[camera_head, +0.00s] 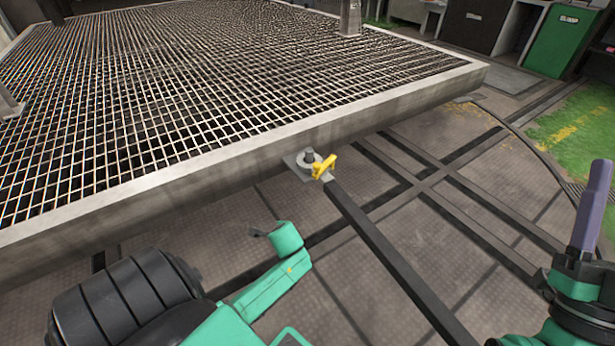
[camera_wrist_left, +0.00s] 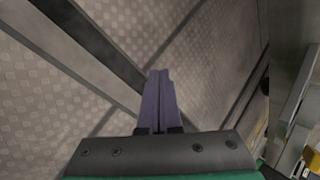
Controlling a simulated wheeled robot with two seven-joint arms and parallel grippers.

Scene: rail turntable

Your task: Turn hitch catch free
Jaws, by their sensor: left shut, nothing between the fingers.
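The hitch catch (camera_head: 324,167) is a small yellow lever at a round grey pivot (camera_head: 309,160) on a plate at the turntable's near edge. It sits where a dark bar (camera_head: 390,250) meets the plate. A yellow bit at the right edge of the left wrist view may be the catch. My left gripper (camera_wrist_left: 159,98) is shut and empty, its purple fingers over bare floor. In the head view its green arm is left of and below the catch, apart from it; the fingers are hidden there. My right gripper (camera_head: 596,205) stands at the far right, fingers up, far from the catch.
The turntable deck (camera_head: 200,170) is a large grating with a grey rim. Dark rails (camera_head: 440,178) cross the tiled floor. A green cabinet (camera_head: 564,40) and a black cabinet (camera_head: 474,20) stand at the back right. The floor right of the bar is clear.

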